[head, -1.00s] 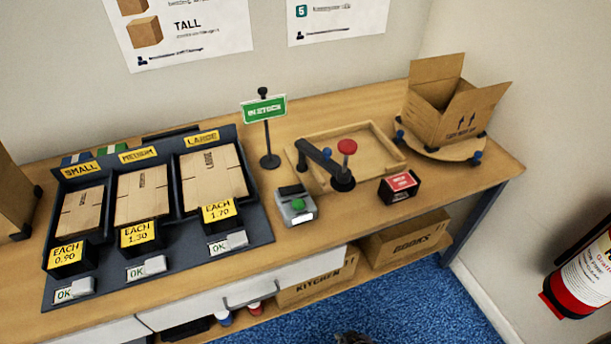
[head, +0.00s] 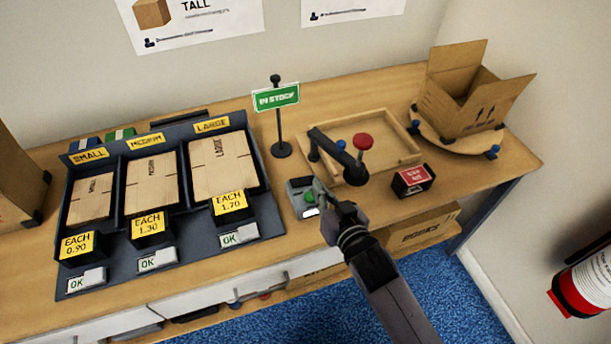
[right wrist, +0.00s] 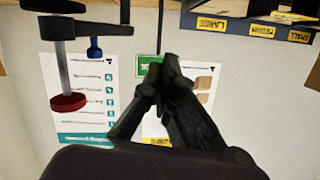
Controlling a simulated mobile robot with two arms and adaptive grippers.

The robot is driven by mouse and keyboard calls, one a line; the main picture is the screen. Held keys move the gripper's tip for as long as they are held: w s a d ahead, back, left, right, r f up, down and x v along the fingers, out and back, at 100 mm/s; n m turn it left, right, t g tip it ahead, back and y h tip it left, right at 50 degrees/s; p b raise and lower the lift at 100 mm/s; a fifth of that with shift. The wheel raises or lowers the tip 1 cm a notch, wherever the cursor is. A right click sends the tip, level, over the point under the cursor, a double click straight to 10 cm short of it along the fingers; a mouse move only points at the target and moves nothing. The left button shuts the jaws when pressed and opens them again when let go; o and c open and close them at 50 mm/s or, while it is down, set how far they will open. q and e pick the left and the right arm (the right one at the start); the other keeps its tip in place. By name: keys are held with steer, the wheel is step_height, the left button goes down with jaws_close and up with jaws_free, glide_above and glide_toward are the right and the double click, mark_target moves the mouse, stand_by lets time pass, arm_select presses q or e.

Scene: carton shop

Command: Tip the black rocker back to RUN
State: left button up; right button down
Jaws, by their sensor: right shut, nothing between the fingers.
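A small grey switch box (head: 296,201) stands on the bench near its front edge. It has a black rocker (head: 299,183) at its back, a green button (head: 309,197) and a pale label at its front. I cannot read the label or tell which way the rocker is tipped. My right gripper (head: 318,184) is shut and empty, its fingertips at the box's right side in the head view; I cannot tell if they touch. The closed fingers also show in the right wrist view (right wrist: 155,72), where the box does not show. My left gripper is out of view.
Right of the box are a black lever arm (head: 338,153) with a red knob (head: 363,142) over a wooden tray (head: 405,146), and a black block with a red label (head: 411,180). An IN STOCK sign (head: 276,97) stands behind; a carton rack (head: 270,207) is left.

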glide_above(303, 181)
steer(key=s, duration=0.2)
steer(key=shift+s+d+f+p, duration=0.1)
steer(key=shift+d+f+p, duration=0.1)
steer(key=shift+f, duration=0.35)
steer(key=shift+s+d+f+p, duration=0.1)
steer(key=shift+d+f+p, duration=0.05)
steer(key=shift+f, duration=0.4)
steer(key=f, duration=0.3)
steer(key=shift+w+a+f, duration=0.15)
steer(key=shift+w+a, duration=0.15)
steer(key=shift+s+a+f, duration=0.1)
steer(key=shift+f, duration=0.4)
